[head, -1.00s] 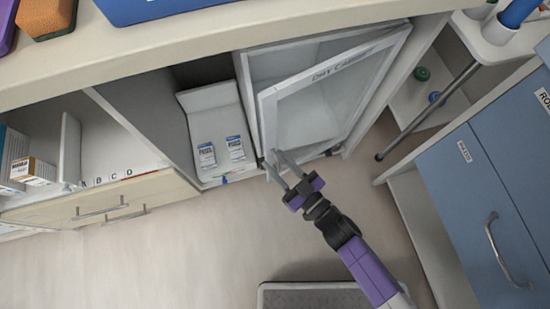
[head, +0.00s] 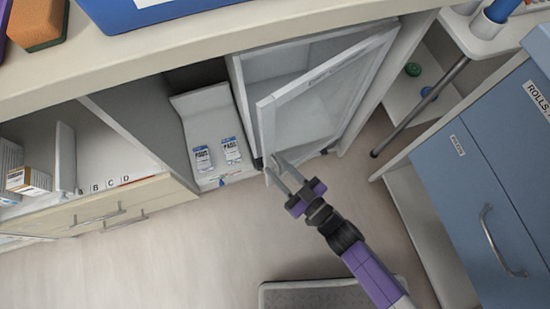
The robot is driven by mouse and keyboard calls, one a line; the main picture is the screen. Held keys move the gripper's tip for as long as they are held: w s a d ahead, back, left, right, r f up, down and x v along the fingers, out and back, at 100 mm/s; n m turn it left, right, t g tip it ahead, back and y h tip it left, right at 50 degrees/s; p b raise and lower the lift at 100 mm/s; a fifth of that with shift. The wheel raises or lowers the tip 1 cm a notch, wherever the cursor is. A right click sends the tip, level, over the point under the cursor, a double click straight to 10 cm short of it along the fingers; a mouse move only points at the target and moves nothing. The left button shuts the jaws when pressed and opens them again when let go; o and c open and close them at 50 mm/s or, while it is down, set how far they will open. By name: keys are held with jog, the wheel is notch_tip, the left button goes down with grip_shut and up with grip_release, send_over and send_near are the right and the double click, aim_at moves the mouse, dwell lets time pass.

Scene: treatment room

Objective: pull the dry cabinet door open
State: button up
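The dry cabinet (head: 243,112) is under the counter, with a pale interior. Its glass-paned, white-framed door (head: 322,75) stands partly open. It is attached on the right, and its left edge is swung out toward me, leaving a wedge-shaped gap at the top and left. My gripper (head: 273,164) is at the lower left corner of the door, by its free edge. Its two grey fingers are apart, with a visible gap between them. Whether a finger touches the door or reaches behind its edge is hard to tell. No handle is clearly visible on the door.
Left of the cabinet, an open bay holds a white stepped holder (head: 203,104) with two labelled packs (head: 231,150). A blue drawer unit (head: 480,190) and a metal post (head: 425,108) stand at right. A grey mat (head: 315,294) lies below. The floor before the cabinet is clear.

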jog(key=v, duration=0.6)
jog(key=shift+p, duration=0.4)
dwell(0.4)
